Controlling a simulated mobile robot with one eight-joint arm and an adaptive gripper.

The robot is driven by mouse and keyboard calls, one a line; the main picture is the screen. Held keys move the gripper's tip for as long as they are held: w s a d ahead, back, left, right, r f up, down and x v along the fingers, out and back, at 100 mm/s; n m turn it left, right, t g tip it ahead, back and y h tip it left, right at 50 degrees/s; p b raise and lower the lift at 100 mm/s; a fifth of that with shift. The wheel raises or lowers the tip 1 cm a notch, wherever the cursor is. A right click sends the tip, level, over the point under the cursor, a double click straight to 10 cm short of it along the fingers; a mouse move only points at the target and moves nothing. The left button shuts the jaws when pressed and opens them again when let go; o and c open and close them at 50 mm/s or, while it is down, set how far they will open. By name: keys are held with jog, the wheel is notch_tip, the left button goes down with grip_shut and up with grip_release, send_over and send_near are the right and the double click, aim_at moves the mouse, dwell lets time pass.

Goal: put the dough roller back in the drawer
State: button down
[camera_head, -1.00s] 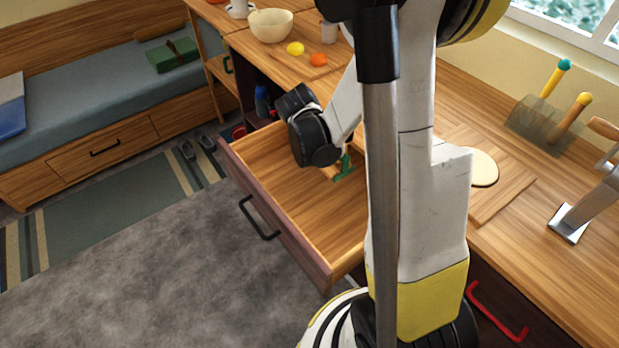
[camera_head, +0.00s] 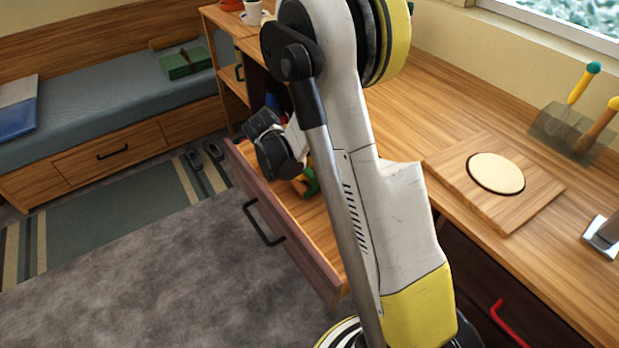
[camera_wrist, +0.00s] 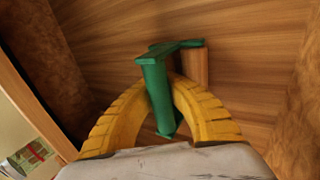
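The dough roller has a green handle and frame, with a wooden part behind it, in the wrist view (camera_wrist: 157,95). My gripper's yellow fingers (camera_wrist: 165,100) curve in from both sides and are shut on the green handle. In the head view the green of the roller (camera_head: 309,182) shows low inside the open drawer (camera_head: 283,228). My gripper (camera_head: 299,184) is there too, partly hidden behind its black wrist and my arm. I cannot tell whether the roller touches the drawer floor.
A board (camera_head: 455,170) with a round, flat dough piece (camera_head: 496,173) lies on the counter. A holder (camera_head: 556,135) with utensils stands at the back right. A metal tool (camera_head: 603,236) is at the right edge. My arm hides much of the drawer.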

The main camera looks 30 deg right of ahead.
jog(key=shift+f, duration=0.15)
jog(key=shift+f, duration=0.1)
jog(key=shift+f, duration=0.5)
jog(key=c, duration=1.6)
grip_release()
jog(key=shift+s, duration=0.1)
